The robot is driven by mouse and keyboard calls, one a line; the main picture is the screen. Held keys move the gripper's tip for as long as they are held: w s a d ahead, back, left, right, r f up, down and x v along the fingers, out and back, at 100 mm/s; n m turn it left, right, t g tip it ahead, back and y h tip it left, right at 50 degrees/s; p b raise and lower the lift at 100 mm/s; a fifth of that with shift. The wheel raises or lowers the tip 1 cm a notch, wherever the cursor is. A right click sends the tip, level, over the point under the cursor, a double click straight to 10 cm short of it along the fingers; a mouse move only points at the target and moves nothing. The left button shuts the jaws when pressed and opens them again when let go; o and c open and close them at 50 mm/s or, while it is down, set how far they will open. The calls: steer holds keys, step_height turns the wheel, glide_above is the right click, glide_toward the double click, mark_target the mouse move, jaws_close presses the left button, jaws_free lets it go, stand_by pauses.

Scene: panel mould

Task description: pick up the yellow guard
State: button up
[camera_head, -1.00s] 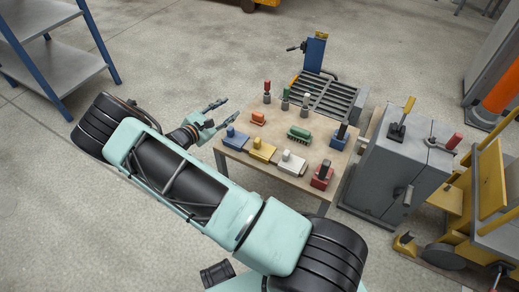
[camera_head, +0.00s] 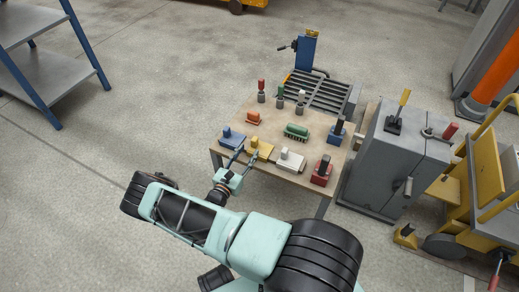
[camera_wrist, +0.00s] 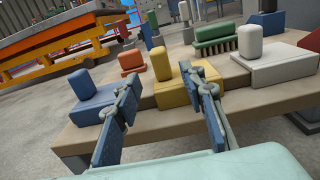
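The yellow guard (camera_head: 260,149) is a flat block with an upright knob, standing at the front edge of the wooden table. In the wrist view the yellow guard (camera_wrist: 180,88) lies ahead, between and beyond my fingers. My gripper (camera_head: 246,161) is at the table's front edge, close to the guard. In the wrist view my gripper (camera_wrist: 165,100) has its two fingers spread wide with nothing between the tips. Its right finger overlaps the guard's right side in that view. I cannot tell whether it touches.
A blue guard (camera_wrist: 93,100) stands close left of the yellow one, a white one (camera_wrist: 262,65) close right. An orange block (camera_head: 253,118), a green brush-like piece (camera_head: 296,131) and a red block (camera_head: 321,173) share the table (camera_head: 236,120). A grey cabinet (camera_head: 385,165) stands right.

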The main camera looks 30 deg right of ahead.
mark_target(253, 146)
steer(key=b+x, duration=0.1)
steer(key=x, duration=0.2)
steer(key=b+x, duration=0.1)
steer(key=x, duration=0.2)
steer(key=shift+d+f, duration=0.2)
steer(key=shift+f, duration=0.05)
steer(key=shift+r, duration=0.1)
jaws_close()
